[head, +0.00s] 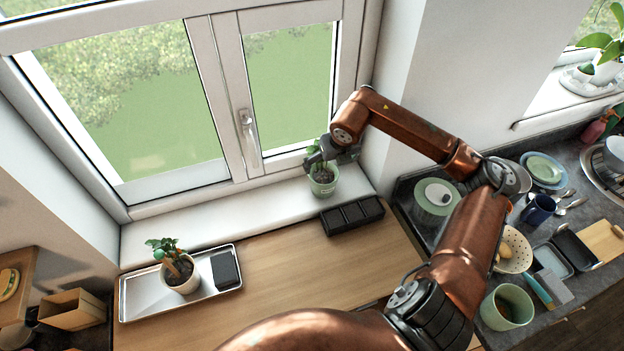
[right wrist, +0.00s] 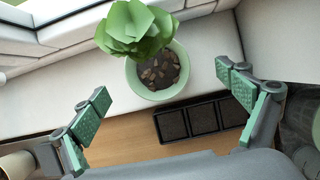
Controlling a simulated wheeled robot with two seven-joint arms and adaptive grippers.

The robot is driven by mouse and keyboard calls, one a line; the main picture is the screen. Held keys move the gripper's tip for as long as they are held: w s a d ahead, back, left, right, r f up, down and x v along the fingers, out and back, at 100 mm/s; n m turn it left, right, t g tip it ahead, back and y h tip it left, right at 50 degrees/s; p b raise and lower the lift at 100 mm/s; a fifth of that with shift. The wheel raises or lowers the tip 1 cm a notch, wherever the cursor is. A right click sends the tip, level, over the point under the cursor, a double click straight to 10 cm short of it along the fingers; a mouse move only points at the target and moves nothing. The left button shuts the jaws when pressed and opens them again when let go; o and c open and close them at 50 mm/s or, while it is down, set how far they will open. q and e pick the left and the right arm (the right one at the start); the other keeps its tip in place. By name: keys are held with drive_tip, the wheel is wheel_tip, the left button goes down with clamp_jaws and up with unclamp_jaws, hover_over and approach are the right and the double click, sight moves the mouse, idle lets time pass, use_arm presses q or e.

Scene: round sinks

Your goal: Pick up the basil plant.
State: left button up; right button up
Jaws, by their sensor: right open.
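The basil plant (head: 323,182) stands upright in a light green pot on the white windowsill, at the sill's right part. In the right wrist view its broad green leaves (right wrist: 136,30) lean over the pot's far left rim, with brown soil and stones showing. My right gripper (head: 328,157) is at the plant, in front of part of its leaves in the head view. In the right wrist view the gripper (right wrist: 163,84) is open, one finger to each side of the pot, both apart from it. My left gripper is not in view.
A black three-part tray (head: 352,216) lies close in front of the pot. A metal tray (head: 134,300) with a white-potted plant (head: 179,271) and a dark block is at left. The window frame is behind the sill, a wall to its right. Dishes crowd the right counter.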

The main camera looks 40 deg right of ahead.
sight(323, 174)
drive_tip(key=x, duration=0.5)
drive_tip(key=p+x, duration=0.1)
drive_tip(key=x, duration=0.2)
drive_tip(key=shift+s+a, duration=0.1)
drive_tip(key=shift+a, duration=0.3)
drive_tip(key=c, duration=2.1)
drive_tip(key=shift+r, duration=0.1)
drive_tip(key=shift+c, duration=0.4)
